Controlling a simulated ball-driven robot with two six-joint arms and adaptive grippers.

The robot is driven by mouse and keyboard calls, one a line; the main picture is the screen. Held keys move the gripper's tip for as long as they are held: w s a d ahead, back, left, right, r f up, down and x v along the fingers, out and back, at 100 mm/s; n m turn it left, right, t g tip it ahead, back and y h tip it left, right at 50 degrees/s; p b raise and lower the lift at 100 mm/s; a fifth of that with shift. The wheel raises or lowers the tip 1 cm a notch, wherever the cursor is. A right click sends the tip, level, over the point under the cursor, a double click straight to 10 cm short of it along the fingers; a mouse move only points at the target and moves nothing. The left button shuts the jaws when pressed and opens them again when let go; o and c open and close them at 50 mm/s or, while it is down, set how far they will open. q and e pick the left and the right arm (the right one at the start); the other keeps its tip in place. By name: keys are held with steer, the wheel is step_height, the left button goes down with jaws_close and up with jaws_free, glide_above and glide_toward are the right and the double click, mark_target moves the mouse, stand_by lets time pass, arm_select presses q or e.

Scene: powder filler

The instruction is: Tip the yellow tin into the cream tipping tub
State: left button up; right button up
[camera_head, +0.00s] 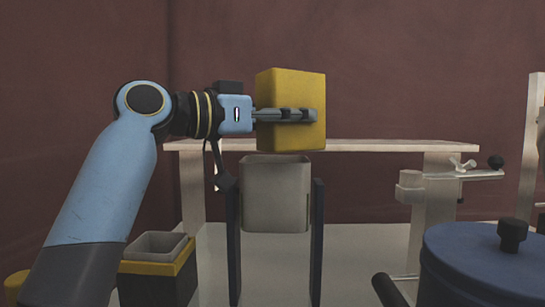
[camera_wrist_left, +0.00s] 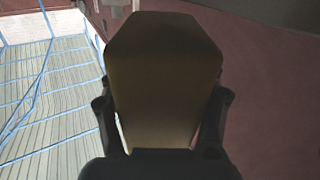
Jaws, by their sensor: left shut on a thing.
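The yellow tin (camera_head: 297,88) is a boxy block held upright, or nearly so, in the head view. My left gripper (camera_head: 300,115) comes in from the left and is shut on it. The cream tipping tub (camera_head: 276,195) hangs between two dark posts directly below the tin, with a small gap between them in the picture. In the left wrist view the tin (camera_wrist_left: 160,75) fills the middle, dark and shaded, between my left fingers (camera_wrist_left: 162,115). The tin's opening and contents cannot be seen. My right gripper is not in view.
A pale bench (camera_head: 375,146) stands behind the tub. A blue-lidded drum (camera_head: 480,262) with a black knob is at the front right. A dark box with a yellow band (camera_head: 150,268) and a grey liner sits at lower left. A lever arm (camera_head: 465,174) is at right.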

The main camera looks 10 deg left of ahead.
arm_select(q)
steer(key=shift+s+d+r+p, duration=0.1)
steer(key=shift+s+r+p, duration=0.05)
steer(key=shift+r+p, duration=0.2)
steer(key=n+p, duration=0.1)
steer(key=p, duration=0.1)
steer(key=n+p, duration=0.2)
steer(key=s+d+n+p, duration=0.1)
steer(key=n+p, duration=0.1)
steer(key=shift+s+d+r, duration=0.1)
steer(key=shift+r, duration=0.25)
steer(key=shift+f+n, duration=0.3)
